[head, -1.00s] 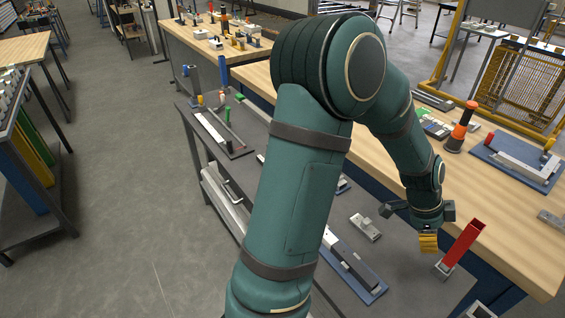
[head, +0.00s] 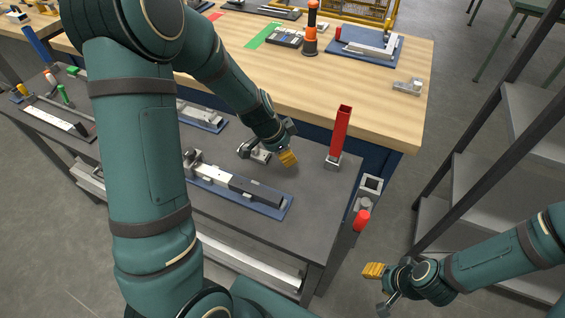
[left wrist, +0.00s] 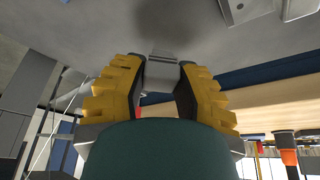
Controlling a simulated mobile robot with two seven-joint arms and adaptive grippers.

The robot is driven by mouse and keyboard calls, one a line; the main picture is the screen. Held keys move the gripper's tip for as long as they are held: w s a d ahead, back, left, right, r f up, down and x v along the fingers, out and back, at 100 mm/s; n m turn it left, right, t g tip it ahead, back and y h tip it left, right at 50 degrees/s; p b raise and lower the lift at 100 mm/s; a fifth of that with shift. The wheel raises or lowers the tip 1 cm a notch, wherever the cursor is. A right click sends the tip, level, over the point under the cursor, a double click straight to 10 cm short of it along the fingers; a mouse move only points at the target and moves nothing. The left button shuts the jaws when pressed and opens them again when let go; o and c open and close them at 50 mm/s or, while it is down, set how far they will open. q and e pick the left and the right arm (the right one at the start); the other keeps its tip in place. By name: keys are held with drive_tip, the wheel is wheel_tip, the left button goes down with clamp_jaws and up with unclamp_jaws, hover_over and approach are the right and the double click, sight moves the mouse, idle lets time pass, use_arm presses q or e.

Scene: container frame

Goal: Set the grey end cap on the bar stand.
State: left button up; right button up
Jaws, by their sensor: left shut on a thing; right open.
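My left gripper (head: 288,158) is low over the dark grey table. In the left wrist view its yellow fingers are shut on a small grey piece (left wrist: 160,72), which I take for the grey end cap; in the head view the fingers hide it. A red upright bar (head: 341,130) stands in a grey square socket (head: 332,163) right of this gripper, apart from it; I take this for the bar stand, but cannot be sure. My right gripper (head: 378,288) is open and empty at the lower right, off the table.
A blue plate (head: 270,207) with a long fixture lies in front. A red-topped cylinder (head: 361,220) and square tube (head: 371,184) stand by the table's right corner. A wooden bench (head: 380,110) is behind; shelving is right.

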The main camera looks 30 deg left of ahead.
sight(286, 169)
use_arm(q)
drive_tip(key=shift+f+b, duration=0.6)
drive_tip(key=shift+f, duration=1.6)
drive_tip(key=shift+f, duration=0.15)
drive_tip(key=o, duration=0.8)
drive_tip(key=shift+r, duration=0.25)
drive_tip(key=p+v, duration=0.3)
drive_tip(key=v, duration=0.9)
